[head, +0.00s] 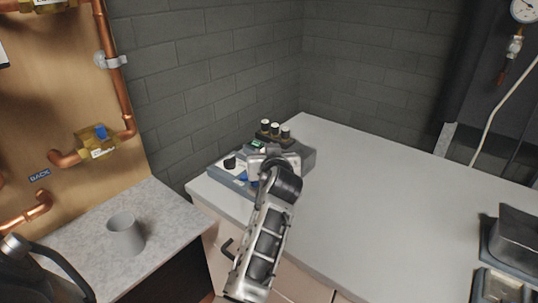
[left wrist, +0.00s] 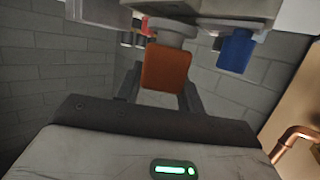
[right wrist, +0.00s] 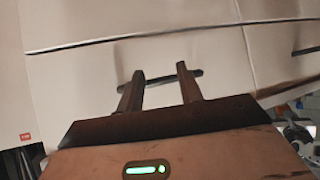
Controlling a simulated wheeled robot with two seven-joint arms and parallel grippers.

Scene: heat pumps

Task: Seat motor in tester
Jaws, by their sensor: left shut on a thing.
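The tester (head: 239,184) sits on the white counter's near left corner in the head view. It has three dark knobs with white caps at the back, a small green display and a black knob at left. My left gripper (left wrist: 162,80) is shut on an orange-brown block, which I take to be part of the motor (left wrist: 166,68). A grey round collar joins the block above it in the left wrist view. In the head view my left arm hides most of the motor and tester, so I cannot tell if the motor is seated. My right gripper (right wrist: 160,85) is open and empty, facing the cabinet fronts.
A black drawer handle (right wrist: 160,78) shows beyond the right fingers. A grey cup (head: 125,235) stands on the marbled counter at left, below a board with copper pipes (head: 118,80). Dark trays (head: 510,245) lie at far right. The white counter's (head: 380,200) middle is clear.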

